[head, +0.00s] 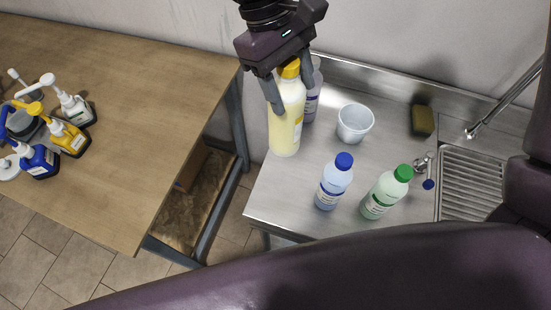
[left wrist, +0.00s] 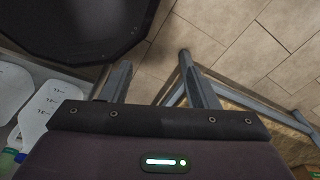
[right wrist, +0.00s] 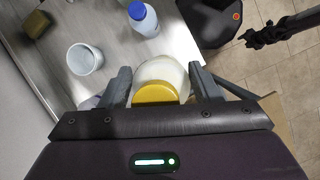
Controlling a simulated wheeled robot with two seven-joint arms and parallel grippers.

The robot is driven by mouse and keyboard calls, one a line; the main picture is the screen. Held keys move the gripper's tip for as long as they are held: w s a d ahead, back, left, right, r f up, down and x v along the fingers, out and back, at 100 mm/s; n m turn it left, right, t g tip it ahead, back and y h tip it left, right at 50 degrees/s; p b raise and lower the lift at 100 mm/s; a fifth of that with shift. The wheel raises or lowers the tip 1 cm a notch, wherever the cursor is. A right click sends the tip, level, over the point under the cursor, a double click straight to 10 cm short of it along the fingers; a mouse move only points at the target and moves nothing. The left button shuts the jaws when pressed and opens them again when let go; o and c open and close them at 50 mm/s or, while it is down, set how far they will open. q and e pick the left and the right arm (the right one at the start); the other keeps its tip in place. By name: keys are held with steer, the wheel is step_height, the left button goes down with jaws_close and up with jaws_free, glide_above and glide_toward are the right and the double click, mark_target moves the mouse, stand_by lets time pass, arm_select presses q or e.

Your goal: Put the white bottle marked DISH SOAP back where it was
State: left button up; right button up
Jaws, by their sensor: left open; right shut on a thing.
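A creamy white bottle (head: 284,125) with a yellow cap is held in my right gripper (head: 290,86) at the left end of the steel counter, in the head view. Its label is mostly turned away and I cannot read it. The right wrist view shows its yellow cap (right wrist: 155,93) between the two fingers (right wrist: 163,84). The bottle looks upright; I cannot tell whether its base touches the counter. My left gripper (left wrist: 156,72) is open and empty in the left wrist view, with floor tiles below; in the head view it is not visible.
The steel counter (head: 300,195) also bears a lavender bottle (head: 312,100) close behind the held one, a clear cup (head: 355,123), a blue-capped bottle (head: 333,185), a green-capped bottle (head: 385,195) and a sponge (head: 422,120). A wooden table (head: 140,95) at left holds several pump bottles; a gap separates them.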

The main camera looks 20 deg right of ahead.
steer(key=shift+w, duration=0.15)
glide_above(287, 140)
steer(key=w, duration=0.2)
steer(key=f, duration=0.6)
steer(key=shift+d, duration=0.4)
steer(key=f, duration=0.3)
steer(key=f+p, duration=0.1)
steer(key=f, duration=0.5)
steer(key=shift+w+f, duration=0.25)
arm_select(q)
steer(key=shift+s+r+p, duration=0.25)
steer(key=shift+r+p, duration=0.1)
steer(key=shift+r, duration=0.5)
arm_select(e)
step_height(287, 140, down, 4)
steer(key=shift+f, duration=0.1)
arm_select(q)
steer(key=shift+s, duration=0.1)
arm_select(e)
steer(key=o, duration=1.4)
steer(key=shift+f, duration=0.1)
